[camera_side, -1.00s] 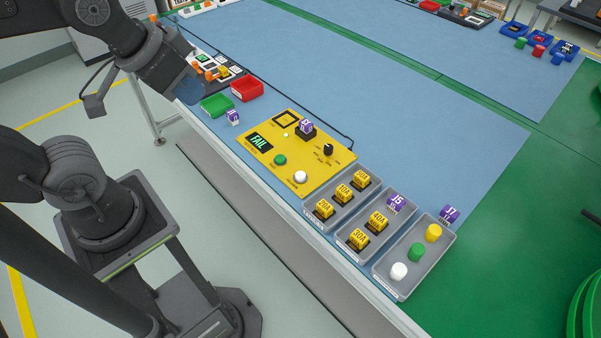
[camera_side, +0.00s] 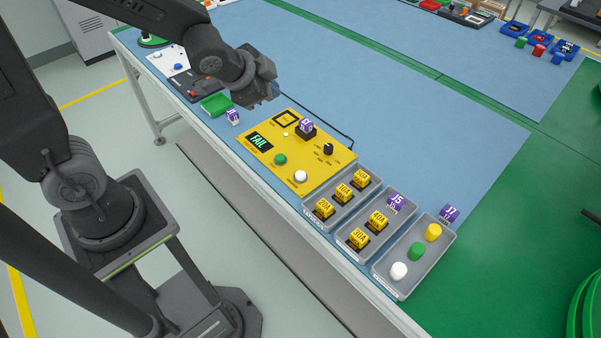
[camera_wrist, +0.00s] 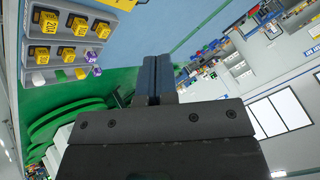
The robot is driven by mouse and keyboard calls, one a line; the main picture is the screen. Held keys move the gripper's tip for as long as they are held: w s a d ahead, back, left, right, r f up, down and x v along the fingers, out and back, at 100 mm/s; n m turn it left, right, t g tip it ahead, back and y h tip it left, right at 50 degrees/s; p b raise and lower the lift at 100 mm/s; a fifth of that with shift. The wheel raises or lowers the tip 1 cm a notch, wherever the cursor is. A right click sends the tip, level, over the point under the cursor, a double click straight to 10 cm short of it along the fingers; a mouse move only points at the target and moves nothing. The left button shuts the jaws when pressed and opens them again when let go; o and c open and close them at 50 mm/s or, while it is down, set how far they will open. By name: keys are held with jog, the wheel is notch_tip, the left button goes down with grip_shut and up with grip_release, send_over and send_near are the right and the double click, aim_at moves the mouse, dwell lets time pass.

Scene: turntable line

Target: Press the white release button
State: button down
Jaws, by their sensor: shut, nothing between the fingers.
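The white release button (camera_side: 300,176) is a round white cap near the front right corner of the yellow test panel (camera_side: 318,170). A green button (camera_side: 280,159) sits to its left, and a display reading FAIL (camera_side: 259,141) is farther left. A purple cube (camera_side: 306,125) sits in a black socket at the panel's back. My gripper (camera_side: 268,98) is above the table, just beyond the panel's far left corner and apart from the white button. In the wrist view its blue-grey fingers (camera_wrist: 158,80) are shut with nothing between them. The white button is not visible there.
Grey trays (camera_side: 336,210) with yellow cubes stand right of the panel. Another tray (camera_side: 408,285) holds white, green and yellow caps. A green bin (camera_side: 215,104) and purple cube (camera_side: 233,117) lie left. A black knob (camera_side: 328,149) rises from the panel.

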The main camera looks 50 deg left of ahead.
notch_tip(320, 180, down, 5)
jog(key=w+d+m+h, duration=0.1)
jog(key=w+d+m, duration=0.1)
jog(key=w+m, duration=0.1)
jog(key=m+h, duration=0.4)
send_over(300, 176)
notch_tip(300, 176, down, 7)
jog(key=shift+r, duration=0.1)
jog(key=shift+f, duration=4.4)
jog(key=shift+f, duration=0.15)
jog(key=shift+f, duration=0.25)
